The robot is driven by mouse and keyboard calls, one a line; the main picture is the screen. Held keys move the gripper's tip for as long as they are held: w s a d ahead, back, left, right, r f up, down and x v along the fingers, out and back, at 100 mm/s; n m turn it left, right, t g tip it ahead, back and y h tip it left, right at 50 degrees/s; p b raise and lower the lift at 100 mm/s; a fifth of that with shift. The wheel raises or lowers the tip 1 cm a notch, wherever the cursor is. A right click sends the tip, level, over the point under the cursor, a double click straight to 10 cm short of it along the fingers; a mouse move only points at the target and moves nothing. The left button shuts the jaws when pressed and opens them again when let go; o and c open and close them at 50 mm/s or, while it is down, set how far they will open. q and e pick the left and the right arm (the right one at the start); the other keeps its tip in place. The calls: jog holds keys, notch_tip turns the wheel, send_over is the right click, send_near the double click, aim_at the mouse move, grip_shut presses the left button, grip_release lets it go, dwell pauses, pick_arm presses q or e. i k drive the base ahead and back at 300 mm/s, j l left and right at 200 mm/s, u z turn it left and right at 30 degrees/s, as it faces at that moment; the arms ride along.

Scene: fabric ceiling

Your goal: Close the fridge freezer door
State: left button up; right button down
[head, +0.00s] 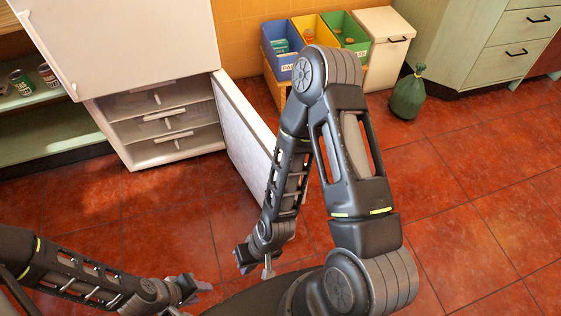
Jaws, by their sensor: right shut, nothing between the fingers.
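The white fridge (130,40) stands at the upper left with its large upper door shut. Its lower freezer compartment (168,147) is open and shows several drawers with pale handles. The freezer door (238,125) stands wide open, hinged at the compartment's right side and swung out toward me. My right arm crosses in front of the door's near end and hides part of it. My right gripper (252,266) is shut and empty, low near the door's near end; I cannot tell whether it touches. My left gripper (196,291) is at the bottom left, apart from the door; its fingers are unclear.
A green shelf unit (45,122) with cans stands left of the fridge. Blue, yellow and green bins (345,30), a white bin (386,40) and a green bag (408,95) are behind the arm. Cabinets (490,50) line the upper right. Red tiled floor is clear before the compartment.

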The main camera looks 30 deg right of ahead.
aim_at(250, 145)
jog(key=l+u, duration=0.25)
jog(key=l, duration=1)
jog(key=l+u, duration=0.3)
jog(key=l, duration=0.9)
jog(key=i+l, duration=0.1)
jog(key=l, duration=0.25)
